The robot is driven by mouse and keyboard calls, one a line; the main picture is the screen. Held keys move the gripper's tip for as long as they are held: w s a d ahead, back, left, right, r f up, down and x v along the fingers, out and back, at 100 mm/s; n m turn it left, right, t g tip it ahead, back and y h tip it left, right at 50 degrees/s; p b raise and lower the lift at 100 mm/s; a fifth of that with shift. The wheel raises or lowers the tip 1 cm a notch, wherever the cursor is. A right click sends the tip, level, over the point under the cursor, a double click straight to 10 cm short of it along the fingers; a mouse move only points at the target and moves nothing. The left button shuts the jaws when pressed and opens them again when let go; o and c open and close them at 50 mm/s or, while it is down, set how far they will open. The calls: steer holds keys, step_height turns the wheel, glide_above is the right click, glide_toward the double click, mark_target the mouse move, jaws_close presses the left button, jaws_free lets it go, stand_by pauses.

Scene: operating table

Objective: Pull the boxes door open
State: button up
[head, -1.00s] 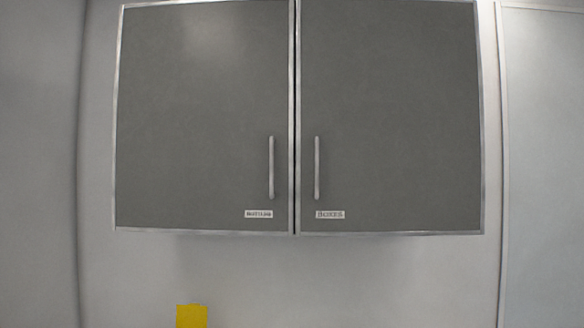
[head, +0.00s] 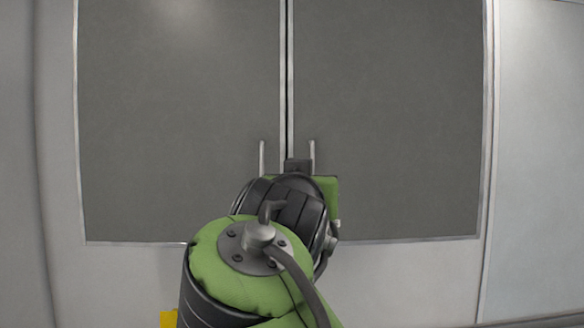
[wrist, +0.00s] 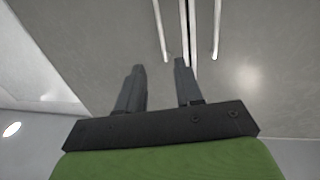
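The boxes door (head: 400,120) is the right grey cabinet door, and it is shut. Its upright bar handle (head: 312,152) shows only its upper part in the head view; my arm hides the lower part and the label. In the wrist view this handle (wrist: 217,28) is at the upper right. My gripper (wrist: 159,64) is open, with its two dark fingers apart and nothing between them. In the wrist view its fingertips appear below and to the left of the boxes handle, not around it.
The left door (head: 175,120) is also shut. Its handle (head: 262,157) is close beside the boxes handle, and in the wrist view this left handle (wrist: 160,30) appears just above the fingers. A yellow item (head: 168,318) is at the bottom left, partly hidden.

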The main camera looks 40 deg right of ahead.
steer(key=p+x, duration=0.3)
steer(key=x, duration=1.2)
steer(key=shift+w+f, duration=0.25)
steer(key=shift+w, duration=0.05)
jaws_close()
stand_by(0.5)
